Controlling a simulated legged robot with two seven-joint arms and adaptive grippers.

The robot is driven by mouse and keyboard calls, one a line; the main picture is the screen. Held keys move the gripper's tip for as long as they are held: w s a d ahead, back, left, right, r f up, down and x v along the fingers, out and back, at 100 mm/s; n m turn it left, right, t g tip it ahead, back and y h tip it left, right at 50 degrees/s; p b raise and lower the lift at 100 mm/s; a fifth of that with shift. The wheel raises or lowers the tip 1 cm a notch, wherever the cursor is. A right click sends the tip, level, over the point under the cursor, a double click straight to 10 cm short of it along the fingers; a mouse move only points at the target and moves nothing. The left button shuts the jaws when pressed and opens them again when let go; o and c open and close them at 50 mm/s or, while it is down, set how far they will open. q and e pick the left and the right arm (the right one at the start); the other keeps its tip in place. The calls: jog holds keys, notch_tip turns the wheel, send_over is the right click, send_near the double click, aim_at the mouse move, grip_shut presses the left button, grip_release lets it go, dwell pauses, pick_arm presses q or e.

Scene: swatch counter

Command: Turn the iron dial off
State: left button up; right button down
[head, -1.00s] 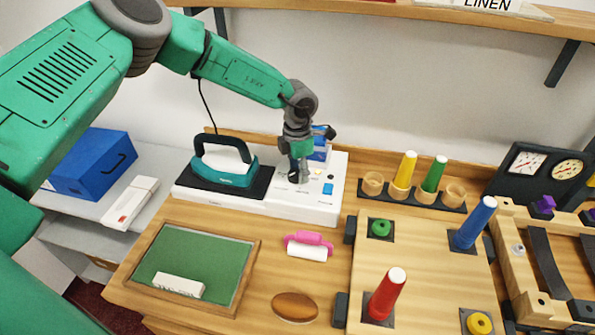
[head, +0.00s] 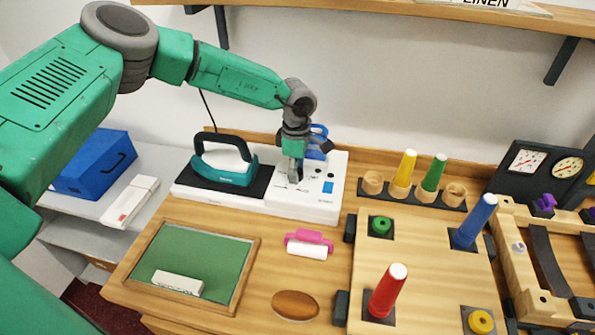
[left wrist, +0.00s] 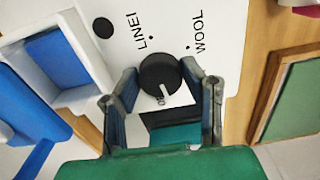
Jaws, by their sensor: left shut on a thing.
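The dial (left wrist: 160,76) is a round black knob with a pale pointer mark, on a white panel printed with LINEN and WOOL. In the left wrist view its pointer lies towards the lower side, away from both words. My left gripper (left wrist: 161,78) is shut on the dial, one finger on each side. In the head view my left gripper (head: 291,174) reaches down to the white base (head: 230,204) and mostly hides the dial. The teal iron (head: 236,173) with a black handle rests on the black pad at the base's left. My right gripper is out of view.
A blue thing (head: 317,143) stands behind my left gripper, partly hidden. A blue square (head: 328,187) is on the base. The green board (head: 205,257), pink roller (head: 308,237) and wooden peg board (head: 420,285) lie in front. A shelf (head: 400,12) runs above.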

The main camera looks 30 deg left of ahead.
pick_arm(q)
jog(key=shift+s+a+f+m, duration=0.1)
jog(key=shift+s+f+m, duration=0.15)
jog(key=shift+m, duration=0.55)
jog(key=shift+a+m, duration=0.1)
jog(key=shift+m, duration=1.1)
jog(key=shift+w, duration=0.1)
jog(key=o, duration=1.1)
jog(key=shift+w, duration=0.1)
jog(key=shift+o, duration=0.2)
jog(key=shift+w, duration=0.1)
notch_tip(320, 180, up, 12)
